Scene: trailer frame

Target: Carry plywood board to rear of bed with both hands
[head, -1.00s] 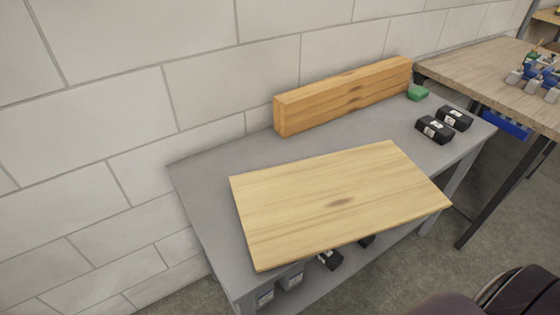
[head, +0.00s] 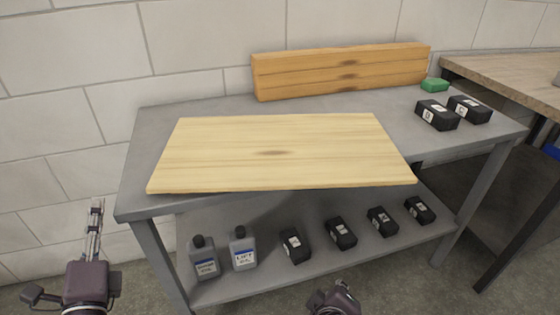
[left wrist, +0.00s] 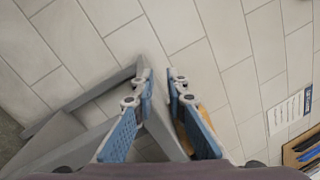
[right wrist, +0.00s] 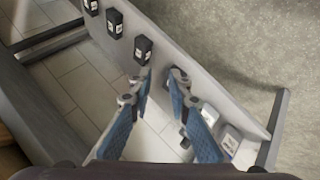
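The plywood board (head: 300,152) lies flat on the top of the grey bench (head: 150,132), its front edge overhanging the bench's front edge. My left gripper (head: 97,215) is left of the bench, apart from the board. In the left wrist view the left gripper (left wrist: 160,85) has its two blue-padded fingers apart with nothing between them. My right arm shows at the bottom middle of the head view, in front of the bench. In the right wrist view the right gripper (right wrist: 160,88) has its fingers apart and empty, facing the lower shelf.
Stacked timber beams (head: 340,72) stand along the wall behind the board. A green block (head: 435,85) and black boxes (head: 437,115) sit at the bench's right end. The lower shelf (head: 350,258) holds bottles (head: 204,258) and several black boxes. A wooden table (head: 510,70) stands at right.

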